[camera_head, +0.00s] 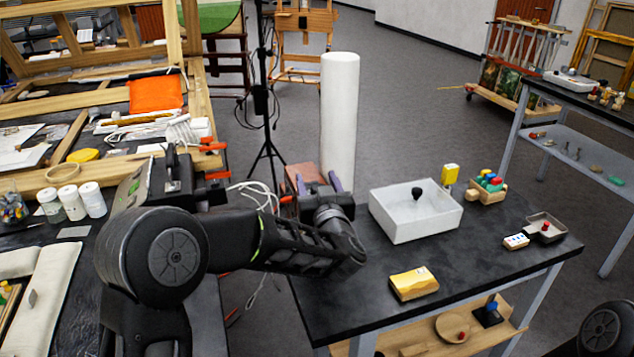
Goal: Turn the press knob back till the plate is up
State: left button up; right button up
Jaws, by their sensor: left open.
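My left gripper (314,184) is over the back left corner of the dark table, its fingers apart. A reddish-brown flat piece (299,174) shows just behind the fingers. It may be part of the press, but my gripper and wrist hide most of what is there. I cannot make out the press knob or how high its plate stands. Whether the fingers touch anything cannot be told. My right gripper is out of view.
A tall white cylinder (340,115) stands just behind my left gripper. To its right on the dark table (465,265) are a white open box (400,222) with a black knob, a yellow block (413,284), a wooden holder (488,192) and a grey tray (545,228).

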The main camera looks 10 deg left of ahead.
pick_arm(q)
jog(key=shift+s, duration=0.1)
jog(key=b+v, duration=0.1)
jog(key=v, duration=0.6)
jog(key=shift+s+d, duration=0.15)
jog(key=shift+s, duration=0.1)
